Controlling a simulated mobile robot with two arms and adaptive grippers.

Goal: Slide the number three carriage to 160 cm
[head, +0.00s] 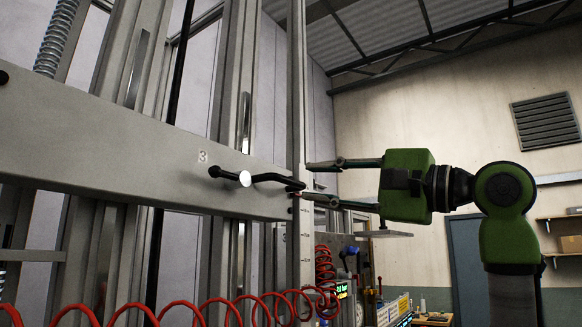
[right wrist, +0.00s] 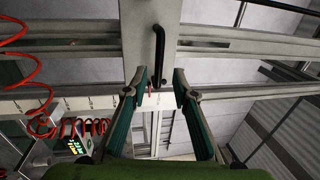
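The number three carriage (head: 130,140) is a long grey beam marked "3", running across the head view in front of vertical rails. A black bent handle (head: 270,177) with a round pale boss sticks out near its right end. The handle also shows in the right wrist view (right wrist: 158,45). A pale upright scale (head: 307,250) with tick marks stands at the beam's right end; its figures are too small to read. My right gripper (head: 310,179) is open, its fingers pointing left, one above and one below the handle's end. Contact cannot be told. My left gripper is out of view.
A red coiled hose (head: 230,305) loops below the beam. A control panel (head: 345,289) with a lit display, and a bench (head: 433,318), stand low behind the scale. Open room lies to the right, before a wall with a vent (head: 546,122) and a door.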

